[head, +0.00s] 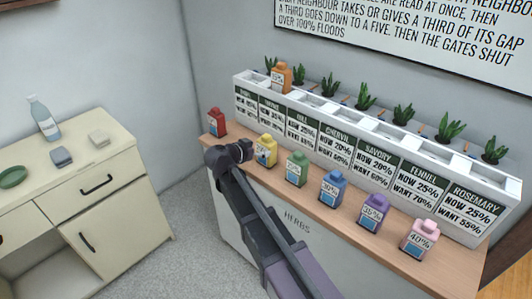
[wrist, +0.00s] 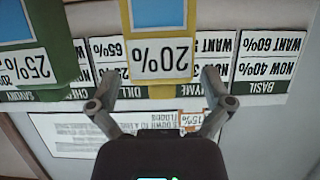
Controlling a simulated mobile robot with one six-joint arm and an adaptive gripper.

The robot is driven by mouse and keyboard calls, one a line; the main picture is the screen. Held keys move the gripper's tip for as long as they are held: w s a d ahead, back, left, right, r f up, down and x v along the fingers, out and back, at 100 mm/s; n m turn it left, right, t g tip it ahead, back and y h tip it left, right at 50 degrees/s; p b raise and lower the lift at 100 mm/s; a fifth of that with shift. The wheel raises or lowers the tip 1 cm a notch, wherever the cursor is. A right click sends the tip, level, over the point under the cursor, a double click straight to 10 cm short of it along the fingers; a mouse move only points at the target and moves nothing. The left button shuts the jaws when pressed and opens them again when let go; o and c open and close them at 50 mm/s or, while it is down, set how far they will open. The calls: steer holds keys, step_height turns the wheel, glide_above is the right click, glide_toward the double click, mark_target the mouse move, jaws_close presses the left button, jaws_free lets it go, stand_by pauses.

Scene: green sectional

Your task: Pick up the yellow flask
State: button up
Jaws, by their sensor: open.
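The yellow flask (head: 266,151) stands upright on the wooden counter top, between the red and green flasks. In the wrist view, which is upside down, the yellow flask (wrist: 160,68) is large, with a white label reading 20%. My gripper (head: 246,148) is just left of the flask in the head view and partly overlaps its edge. In the wrist view my gripper (wrist: 158,82) has its fingers spread, one on each side of the flask's neck end. Whether a finger touches it I cannot tell.
The green flask (head: 297,168) stands close by on the right, the red flask (head: 217,122) on the left. Blue (head: 333,188), purple (head: 373,213) and pink (head: 420,239) flasks stand farther right. A labelled white planter (head: 345,150) runs behind, with an orange flask (head: 281,77) on it.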

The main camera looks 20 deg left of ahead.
mark_target(263, 140)
steer(key=b+x, duration=0.1)
steer(key=x, duration=0.3)
steer(key=shift+w+f, duration=0.1)
steer(key=shift+a, duration=0.1)
stand_by(0.3)
steer(key=c, duration=0.9)
steer(key=shift+r, duration=0.25)
step_height(263, 140, up, 3)
steer(key=p, duration=0.3)
steer(key=s+d, duration=0.2)
steer(key=s, duration=0.2)
steer(key=s+d+r+p, duration=0.1)
steer(key=s+d, duration=0.1)
steer(key=s, duration=0.3)
steer(key=s+d, duration=0.3)
steer(key=s, duration=0.2)
steer(key=shift+s+r+p, duration=0.25)
steer(key=shift+r+p, duration=0.05)
steer(key=shift+p, duration=0.05)
